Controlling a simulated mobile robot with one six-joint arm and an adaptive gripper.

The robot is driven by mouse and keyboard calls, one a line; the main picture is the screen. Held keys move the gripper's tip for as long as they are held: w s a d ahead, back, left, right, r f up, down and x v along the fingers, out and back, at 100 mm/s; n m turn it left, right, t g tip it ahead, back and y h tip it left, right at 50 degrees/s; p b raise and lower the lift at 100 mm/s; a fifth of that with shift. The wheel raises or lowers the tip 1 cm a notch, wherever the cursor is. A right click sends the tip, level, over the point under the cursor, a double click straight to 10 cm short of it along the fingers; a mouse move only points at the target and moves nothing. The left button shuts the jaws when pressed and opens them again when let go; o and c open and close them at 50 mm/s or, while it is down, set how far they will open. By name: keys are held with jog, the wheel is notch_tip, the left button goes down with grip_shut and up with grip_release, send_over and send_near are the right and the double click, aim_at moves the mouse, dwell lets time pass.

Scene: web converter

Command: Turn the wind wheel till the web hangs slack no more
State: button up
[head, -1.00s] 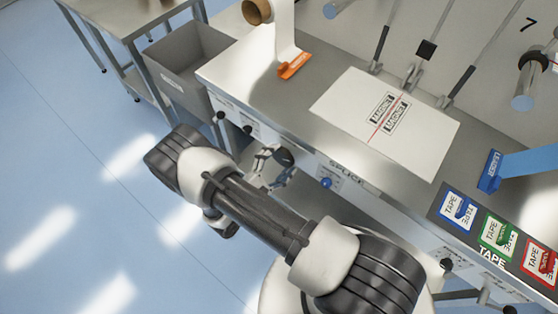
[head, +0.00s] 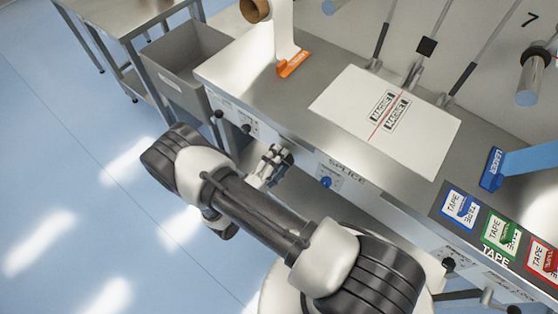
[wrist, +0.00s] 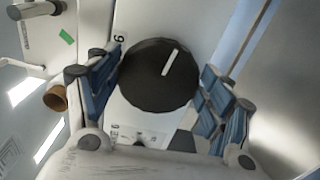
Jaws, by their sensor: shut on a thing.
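The wind wheel, a round black wheel with a white mark on its face (wrist: 158,75), fills the middle of the wrist view. My gripper (wrist: 160,95) is shut on it, with blue-padded fingers on both sides of its rim. In the head view my gripper (head: 272,160) is at the bench's front face, left of the word SPLICE, and mostly hides the wheel. A white web (head: 284,25) runs down from a cardboard core (head: 256,10) to an orange leader clip (head: 292,65). A blue web (head: 530,160) ends at a blue leader clip (head: 491,170). I cannot tell how slack the web hangs.
A white magnet sheet (head: 425,140) lies on the steel bench top. Tape cards (head: 500,232) are at the bench's right end. A blue knob (head: 326,182) and small black knobs (head: 246,129) stick out of the front. A grey bin (head: 180,70) stands left; the floor is clear.

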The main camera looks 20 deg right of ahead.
dwell(0.5)
jog(key=o, duration=1.1)
jog(key=shift+c, duration=0.2)
jog(key=v, duration=1.2)
